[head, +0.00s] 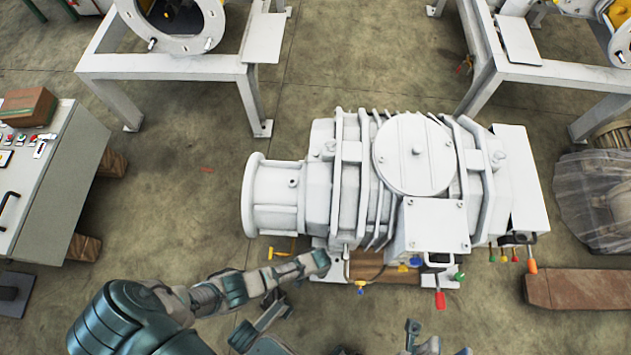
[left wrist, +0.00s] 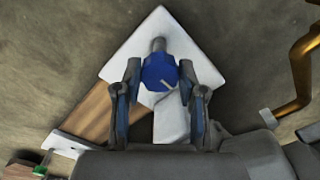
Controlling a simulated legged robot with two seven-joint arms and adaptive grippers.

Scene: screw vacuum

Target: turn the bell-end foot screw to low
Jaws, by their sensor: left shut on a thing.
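The bell-end foot screw (left wrist: 158,72) is a blue faceted head on a grey stud, with a short pale line on its face pointing down and right. It stands over a white foot plate (left wrist: 190,50). My left gripper (left wrist: 163,88) is shut on it, one finger on each side. In the head view my left gripper (head: 321,263) reaches to the foot below the bell end (head: 262,195) of the white vacuum pump (head: 360,185), and hides the screw there. Grey robot parts show at the bottom edge, but I cannot make out my right gripper's jaws.
A brass-coloured bent pipe (left wrist: 303,75) is close on the right in the wrist view. A wooden block (left wrist: 95,115) lies left of the screw. A control cabinet (head: 65,185) stands at the left.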

